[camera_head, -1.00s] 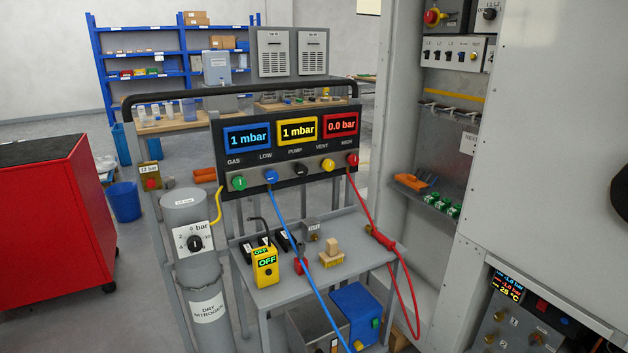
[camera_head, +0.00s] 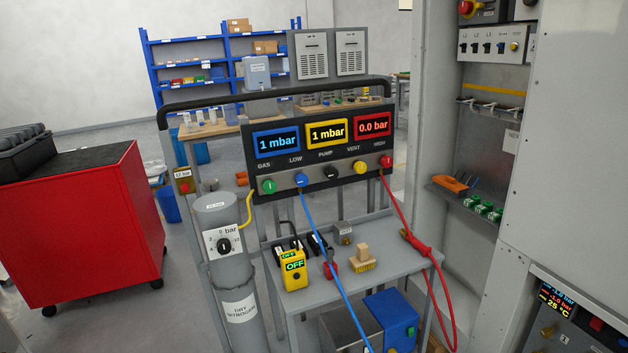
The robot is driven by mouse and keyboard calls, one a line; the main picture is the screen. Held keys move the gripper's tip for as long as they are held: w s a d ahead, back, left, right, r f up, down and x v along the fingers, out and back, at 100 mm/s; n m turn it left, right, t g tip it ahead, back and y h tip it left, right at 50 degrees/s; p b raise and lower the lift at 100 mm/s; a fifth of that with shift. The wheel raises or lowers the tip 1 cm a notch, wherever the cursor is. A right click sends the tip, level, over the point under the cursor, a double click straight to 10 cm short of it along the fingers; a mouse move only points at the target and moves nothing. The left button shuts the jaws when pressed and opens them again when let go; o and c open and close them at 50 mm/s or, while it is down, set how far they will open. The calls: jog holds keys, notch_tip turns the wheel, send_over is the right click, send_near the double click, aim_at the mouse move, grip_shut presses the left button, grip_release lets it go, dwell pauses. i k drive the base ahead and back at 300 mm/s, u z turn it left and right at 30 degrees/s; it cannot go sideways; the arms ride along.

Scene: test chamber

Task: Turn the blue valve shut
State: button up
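The blue valve (camera_head: 300,180) is a small round knob under the label LOW on the grey manifold panel (camera_head: 285,197). A blue hose (camera_head: 328,253) hangs from it and runs down past the trolley's shelf. The blue display (camera_head: 276,142) above reads 1 mbar. To its left is a green knob (camera_head: 268,186) under GAS; to its right are a black knob (camera_head: 331,172), a yellow knob (camera_head: 360,167) and a red knob (camera_head: 386,161). The yellow display reads 1 mbar and the red one 0.0 bar. My gripper does not show in this view.
A nitrogen cylinder (camera_head: 221,242) stands left of the trolley. A yellow device reading OFF (camera_head: 294,266) sits on the trolley shelf (camera_head: 392,246). A red cabinet (camera_head: 81,229) stands at left, an open grey cabinet (camera_head: 484,150) at right. A red hose (camera_head: 393,200) hangs at the trolley's right.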

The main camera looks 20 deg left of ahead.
aim_at(301, 179)
jog(key=i, duration=0.9)
jog(key=u, duration=0.05)
